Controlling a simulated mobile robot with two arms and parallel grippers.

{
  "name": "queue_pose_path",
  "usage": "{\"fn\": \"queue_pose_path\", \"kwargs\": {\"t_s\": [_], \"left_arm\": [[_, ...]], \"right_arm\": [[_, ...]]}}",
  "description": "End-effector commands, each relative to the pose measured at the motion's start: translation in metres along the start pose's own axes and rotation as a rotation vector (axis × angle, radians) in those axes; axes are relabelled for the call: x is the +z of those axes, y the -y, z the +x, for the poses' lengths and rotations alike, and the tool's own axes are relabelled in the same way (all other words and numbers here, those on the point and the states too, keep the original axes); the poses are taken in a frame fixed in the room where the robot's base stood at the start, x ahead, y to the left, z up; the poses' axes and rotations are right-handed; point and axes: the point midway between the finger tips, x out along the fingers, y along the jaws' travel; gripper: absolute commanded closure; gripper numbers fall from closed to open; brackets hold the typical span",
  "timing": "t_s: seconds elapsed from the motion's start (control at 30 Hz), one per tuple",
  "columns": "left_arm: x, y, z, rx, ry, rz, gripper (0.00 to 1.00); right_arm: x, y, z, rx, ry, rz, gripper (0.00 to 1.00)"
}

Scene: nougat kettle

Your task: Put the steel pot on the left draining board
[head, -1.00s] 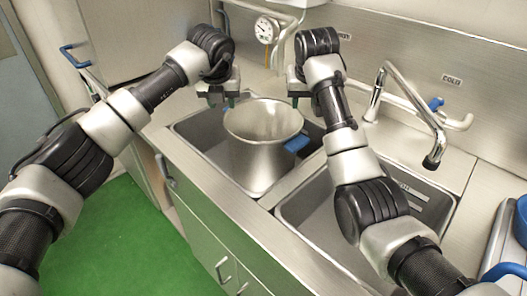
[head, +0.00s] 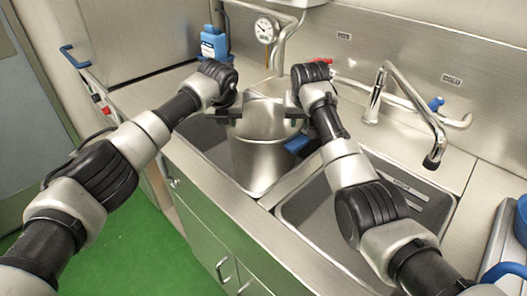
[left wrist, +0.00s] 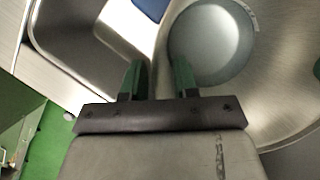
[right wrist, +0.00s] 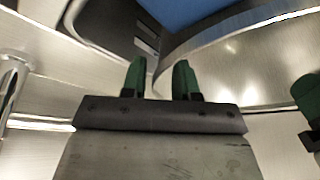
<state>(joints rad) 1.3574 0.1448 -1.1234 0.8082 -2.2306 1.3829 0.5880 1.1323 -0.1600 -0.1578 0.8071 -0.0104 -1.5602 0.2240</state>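The steel pot (head: 262,160) stands upright in the left sink basin, its rim above the basin edge. My left gripper (head: 237,118) is at the left of the rim, and my right gripper (head: 294,110) is at the right. In the left wrist view, the pot's inside floor (left wrist: 212,45) shows and its wall runs between the parted fingers (left wrist: 158,80). In the right wrist view, the rim runs to the gap between the parted fingers (right wrist: 159,80). Contact is not clear. The left draining board (head: 150,92) is bare steel near the basin.
A blue item (head: 297,143) is by the pot's right side. The right basin (head: 310,215) and tap (head: 410,95) are at right. A gauge (head: 265,30) and pipes are behind the pot.

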Motion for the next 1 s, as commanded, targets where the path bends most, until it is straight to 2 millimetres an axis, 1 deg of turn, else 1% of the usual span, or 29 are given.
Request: {"fn": "queue_pose_path", "kwargs": {"t_s": [0.03, 0.17, 0.2, 1.0], "left_arm": [[0.0000, -0.0002, -0.0001, 0.000, 0.000, 0.000, 0.79], [0.0000, -0.0002, -0.0001, 0.000, 0.000, 0.000, 0.98], [0.0000, -0.0003, -0.0001, 0.000, 0.000, 0.000, 1.00], [0.0000, -0.0002, -0.0004, 0.003, 0.000, 0.002, 1.00]], "right_arm": [[0.0000, 0.0000, -0.0001, 0.000, 0.000, 0.000, 0.79], [0.0000, 0.0000, -0.0002, 0.000, 0.000, 0.000, 0.98], [0.0000, 0.0001, -0.0002, 0.000, 0.000, 0.000, 1.00], [0.0003, 0.0004, -0.0003, 0.002, 0.001, -0.003, 1.00]]}}
